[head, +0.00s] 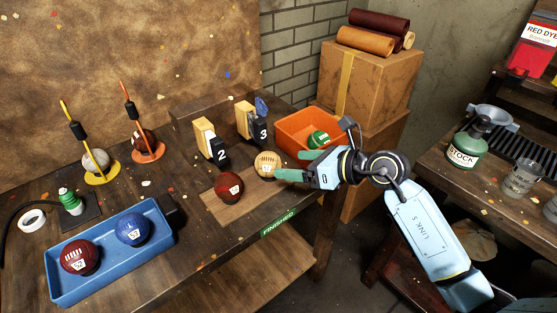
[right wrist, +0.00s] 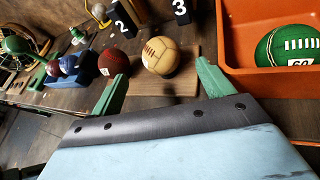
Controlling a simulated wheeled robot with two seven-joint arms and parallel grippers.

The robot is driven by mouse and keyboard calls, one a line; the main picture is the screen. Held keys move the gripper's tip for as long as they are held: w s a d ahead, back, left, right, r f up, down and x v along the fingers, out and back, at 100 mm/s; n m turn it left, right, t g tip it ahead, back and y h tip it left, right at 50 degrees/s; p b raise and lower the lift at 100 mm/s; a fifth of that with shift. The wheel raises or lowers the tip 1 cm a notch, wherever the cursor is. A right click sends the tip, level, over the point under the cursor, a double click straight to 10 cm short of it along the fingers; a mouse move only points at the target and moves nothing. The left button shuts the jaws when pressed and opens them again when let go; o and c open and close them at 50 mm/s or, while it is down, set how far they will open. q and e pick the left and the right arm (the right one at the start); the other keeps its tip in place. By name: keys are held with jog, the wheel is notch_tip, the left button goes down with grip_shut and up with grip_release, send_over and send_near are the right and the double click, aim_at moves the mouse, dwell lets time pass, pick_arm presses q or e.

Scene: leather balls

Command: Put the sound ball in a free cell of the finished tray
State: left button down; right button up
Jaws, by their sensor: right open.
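A cream ball with dark lacing (head: 267,164) rests on a flat wooden board (head: 238,201), beside a dark red ball (head: 229,187). My right gripper (head: 299,166) is open and empty, just right of the cream ball. In the right wrist view the cream ball (right wrist: 161,56) shows between and beyond the green fingertips; I cannot tell whether they touch it. A blue tray (head: 109,283) at the front left holds a dark red ball (head: 80,257) and a blue ball (head: 132,229). A green "FINISHED" label (head: 278,222) is on the table edge by the board. My left gripper is out of view.
An orange bin (head: 294,128) with a green ball (head: 319,140) stands behind my gripper. Numbered stands 2 (head: 210,143) and 3 (head: 249,122) are behind the board. Two balls on rod stands (head: 96,161) (head: 144,139) are at the back left. Boxes (head: 366,80) rise behind.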

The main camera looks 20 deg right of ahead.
jog(key=shift+v, duration=1.8)
jog(key=shift+r, duration=0.1)
